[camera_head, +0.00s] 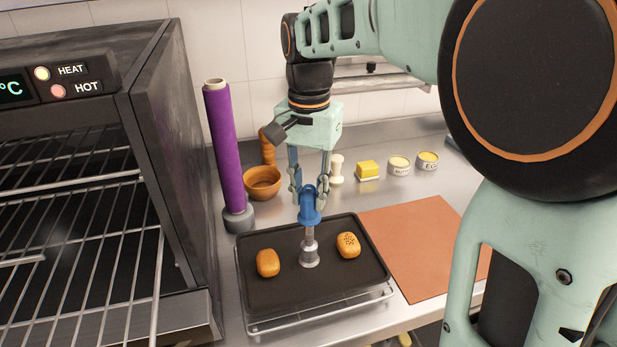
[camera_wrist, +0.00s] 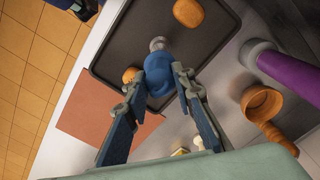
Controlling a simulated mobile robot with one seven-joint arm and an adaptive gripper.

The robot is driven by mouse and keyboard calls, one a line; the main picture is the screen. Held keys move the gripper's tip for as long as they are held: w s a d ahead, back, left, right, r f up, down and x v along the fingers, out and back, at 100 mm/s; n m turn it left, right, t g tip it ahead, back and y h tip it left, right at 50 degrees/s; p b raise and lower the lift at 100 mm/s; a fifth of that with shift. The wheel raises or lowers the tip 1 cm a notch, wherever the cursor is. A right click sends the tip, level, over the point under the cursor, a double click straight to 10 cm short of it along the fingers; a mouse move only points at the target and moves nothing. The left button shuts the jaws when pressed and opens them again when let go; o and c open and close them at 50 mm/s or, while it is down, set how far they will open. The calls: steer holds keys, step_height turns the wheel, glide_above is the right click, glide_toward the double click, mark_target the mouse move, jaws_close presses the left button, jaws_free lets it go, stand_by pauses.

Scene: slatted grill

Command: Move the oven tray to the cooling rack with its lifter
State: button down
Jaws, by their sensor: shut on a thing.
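The dark oven tray (camera_head: 275,288) sits on or just over the wire cooling rack (camera_head: 322,313) on the steel counter; I cannot tell if they touch. Two brown bread rolls lie on the tray, one at the left (camera_head: 268,263) and one at the right (camera_head: 348,245). The lifter, with a blue handle (camera_head: 309,207) and grey stem (camera_head: 310,250), stands upright at the middle of the tray. My gripper (camera_head: 309,192) is shut on the blue handle. In the wrist view the fingers (camera_wrist: 160,85) flank the blue handle, with the tray (camera_wrist: 125,40) beyond.
The open oven (camera_head: 165,150) with wire shelves (camera_head: 80,235) stands close at the left. A purple roll (camera_head: 223,145) on an upright holder and a brown bowl (camera_head: 263,182) stand behind the tray. An orange-brown mat (camera_head: 420,240) lies clear at the right. Butter (camera_head: 368,170) and small tubs (camera_head: 399,165) stand at the back.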

mark_target(309, 206)
steer(key=shift+f+b, duration=0.55)
steer(key=shift+f, duration=0.2)
steer(key=shift+f+b, duration=0.4)
steer(key=shift+f, duration=0.4)
steer(key=shift+n, duration=0.7)
steer(key=shift+n+p, duration=0.4)
steer(key=shift+n, duration=0.5)
steer(key=n+p, duration=0.1)
steer(key=n, duration=0.2)
